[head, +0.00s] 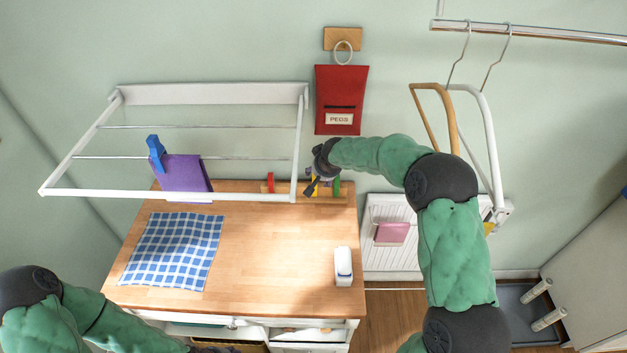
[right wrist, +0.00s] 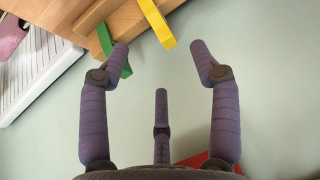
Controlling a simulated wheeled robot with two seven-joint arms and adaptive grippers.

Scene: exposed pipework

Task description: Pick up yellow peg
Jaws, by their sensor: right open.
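The yellow peg (right wrist: 157,22) sticks out from the edge of a wooden strip (right wrist: 125,22) in the right wrist view. My right gripper (right wrist: 158,60) is open and empty, its fingertips just short of the peg, which lies ahead of the gap between the two outer fingers. A green peg (right wrist: 112,52) is close beside the left fingertip; I cannot tell if they touch. In the head view my right gripper (head: 313,184) is at the back edge of the wooden table and hides most of the yellow peg. Only a dark bit of my left gripper (head: 208,349) shows at the bottom edge.
A red peg (head: 270,182) stands left of my right gripper. The drying rack (head: 250,193) juts out close on its left, and a red peg bag (head: 341,95) hangs above. A checked cloth (head: 172,250) and a white object (head: 343,266) lie on the table (head: 270,250).

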